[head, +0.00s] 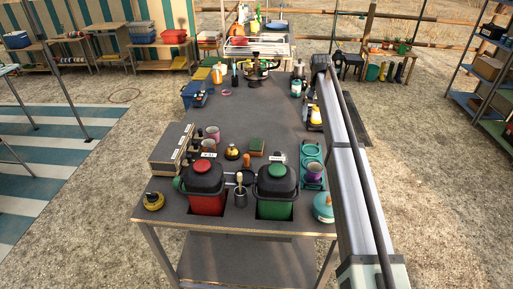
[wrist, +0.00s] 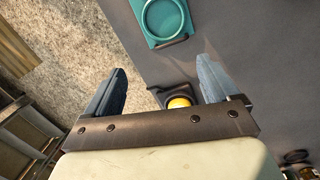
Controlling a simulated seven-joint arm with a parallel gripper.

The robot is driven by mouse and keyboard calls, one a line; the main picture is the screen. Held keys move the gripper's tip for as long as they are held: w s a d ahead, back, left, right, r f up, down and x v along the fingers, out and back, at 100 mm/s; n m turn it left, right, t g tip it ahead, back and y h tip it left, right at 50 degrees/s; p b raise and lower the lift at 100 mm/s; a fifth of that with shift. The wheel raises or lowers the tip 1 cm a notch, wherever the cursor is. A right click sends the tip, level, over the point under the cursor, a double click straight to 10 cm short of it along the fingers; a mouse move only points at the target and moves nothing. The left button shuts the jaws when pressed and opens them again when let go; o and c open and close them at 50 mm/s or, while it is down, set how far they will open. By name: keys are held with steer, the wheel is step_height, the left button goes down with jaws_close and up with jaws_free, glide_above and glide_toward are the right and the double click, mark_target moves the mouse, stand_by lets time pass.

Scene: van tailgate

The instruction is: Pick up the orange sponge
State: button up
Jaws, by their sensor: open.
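A small block with a green top and an orange-brown side (head: 257,147) lies on the grey table, behind the green-bodied jug; it looks like the orange sponge. My gripper (wrist: 163,82) is open, with its two blue-grey fingers wide apart and nothing between them. It is above the table's right edge, well to the right of the sponge. The sponge does not show in the wrist view. In the head view my arm runs along the right side of the table, and I cannot make out the fingers clearly.
A red jug (head: 206,190) and a green jug (head: 274,193) stand at the front. A teal tray (head: 311,180) with a purple cup is right of the sponge. A yellow-topped item (wrist: 179,101) is below my fingers. The middle of the table (head: 262,115) is clear.

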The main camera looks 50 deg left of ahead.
mark_target(256, 143)
steer(key=s+a+r+n+y, duration=0.1)
steer(key=s+a, duration=0.5)
steer(key=s, duration=0.4)
steer(key=s+a+r+n, duration=0.1)
steer(key=s+a, duration=0.6)
steer(key=s, duration=0.3)
step_height(256, 143, down, 14)
steer(key=shift+w+r, duration=0.1)
steer(key=shift+w, duration=0.05)
steer(key=shift+c, duration=0.4)
steer(key=c, duration=0.9)
steer(key=shift+c, duration=0.2)
step_height(256, 143, up, 10)
steer(key=shift+r, duration=0.1)
